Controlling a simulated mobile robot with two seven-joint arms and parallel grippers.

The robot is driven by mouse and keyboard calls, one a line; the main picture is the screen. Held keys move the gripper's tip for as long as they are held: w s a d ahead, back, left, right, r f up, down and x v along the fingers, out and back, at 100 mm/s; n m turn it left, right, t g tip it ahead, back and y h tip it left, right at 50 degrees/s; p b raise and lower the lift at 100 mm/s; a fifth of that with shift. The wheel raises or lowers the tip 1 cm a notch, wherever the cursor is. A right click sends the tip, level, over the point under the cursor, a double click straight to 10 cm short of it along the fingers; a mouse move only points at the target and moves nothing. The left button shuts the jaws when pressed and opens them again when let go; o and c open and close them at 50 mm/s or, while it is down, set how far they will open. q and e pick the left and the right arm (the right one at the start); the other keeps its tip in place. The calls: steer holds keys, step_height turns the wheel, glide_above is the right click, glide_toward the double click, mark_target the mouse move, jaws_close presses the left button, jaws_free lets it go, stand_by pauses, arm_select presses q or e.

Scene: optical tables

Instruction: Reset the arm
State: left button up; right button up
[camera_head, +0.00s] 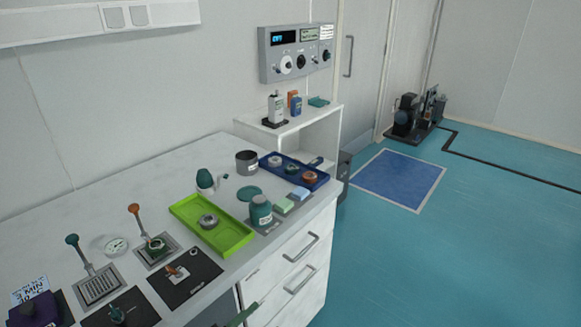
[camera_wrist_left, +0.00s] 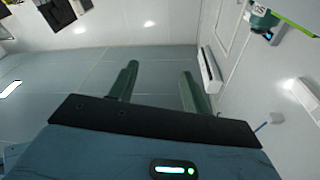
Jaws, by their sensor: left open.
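My left gripper (camera_wrist_left: 159,70) shows in the left wrist view with its two dark green fingers apart and nothing between them. Grey-teal floor lies behind the fingers. In the head view a small dark green piece shows at the bottom edge, in front of the drawers; it may be a finger of mine, but too little shows to tell. My right gripper is in neither view.
The white counter (camera_head: 120,182) holds a lime green tray (camera_head: 232,240) with a grey ring, a blue tray (camera_head: 318,182), a teal jar (camera_head: 260,209) and several tools. Drawers face the open teal floor (camera_head: 480,220). A wall panel (camera_head: 297,52) hangs behind.

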arm_select(q)
steer(key=s+a+f+n+g+y, duration=0.2)
steer(key=s+a+f+n+y, duration=0.3)
steer(key=s+f, duration=0.4)
steer(key=s+a+f+n+g+y, duration=0.3)
steer(key=s+a+f+n+y, duration=0.2)
steer(key=s+f, duration=0.5)
steer(key=s+a+y, duration=0.2)
steer(key=s+a, duration=0.1)
steer(key=s, duration=0.1)
steer(key=shift+s+a+f+n+p, duration=0.2)
steer(key=shift+s+a+n+p, duration=0.05)
steer(key=shift+a+n+p, duration=0.15)
steer(key=shift+c, duration=0.9)
steer(key=shift+y, duration=0.3)
steer(key=shift+c, duration=0.4)
